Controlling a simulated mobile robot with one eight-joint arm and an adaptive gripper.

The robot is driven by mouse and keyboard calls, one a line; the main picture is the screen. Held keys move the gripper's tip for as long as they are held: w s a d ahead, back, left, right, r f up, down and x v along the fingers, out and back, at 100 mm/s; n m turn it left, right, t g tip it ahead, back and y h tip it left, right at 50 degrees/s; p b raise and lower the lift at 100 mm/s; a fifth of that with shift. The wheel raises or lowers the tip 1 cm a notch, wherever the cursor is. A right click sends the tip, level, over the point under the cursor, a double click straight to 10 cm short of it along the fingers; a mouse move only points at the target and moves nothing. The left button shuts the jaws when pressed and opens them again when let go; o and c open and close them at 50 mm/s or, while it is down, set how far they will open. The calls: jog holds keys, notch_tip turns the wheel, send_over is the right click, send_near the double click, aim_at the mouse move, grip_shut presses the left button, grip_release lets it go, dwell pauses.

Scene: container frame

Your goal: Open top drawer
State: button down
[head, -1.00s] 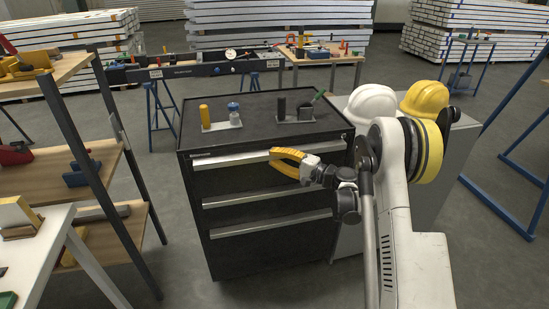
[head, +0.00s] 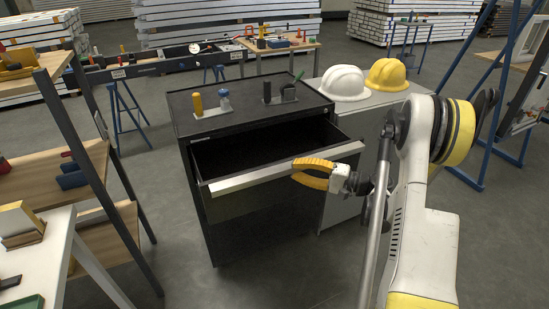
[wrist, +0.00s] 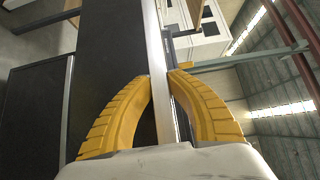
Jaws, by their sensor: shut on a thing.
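The black cabinet (head: 245,97) stands in the middle of the head view. Its top drawer (head: 236,164) is pulled well out toward me, and its dark interior looks empty. A silver handle strip (head: 250,180) runs along the drawer's front edge. My yellow gripper (head: 297,164) is at the right part of this strip. In the wrist view the two curved fingers (wrist: 160,75) sit one on each side of the pale handle strip (wrist: 158,45), shut on it. The lower drawers are in the shade of the open one, and their handles cannot be made out.
Small tools in holders (head: 212,108) stand on the cabinet top. A grey cabinet (head: 375,108) with a white helmet (head: 343,82) and a yellow helmet (head: 386,74) is at the right. Shelving (head: 95,160) and a white table (head: 50,260) stand at the left. Floor in front is clear.

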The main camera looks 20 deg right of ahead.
jog(key=s, duration=0.6)
jog(key=shift+s+f, duration=0.15)
jog(key=shift+s, duration=0.25)
jog(key=c, duration=1.4)
grip_release()
jog(key=shift+o, duration=0.3)
jog(key=shift+w, duration=0.1)
jog(key=shift+d, duration=0.15)
jog(key=v, duration=1.2)
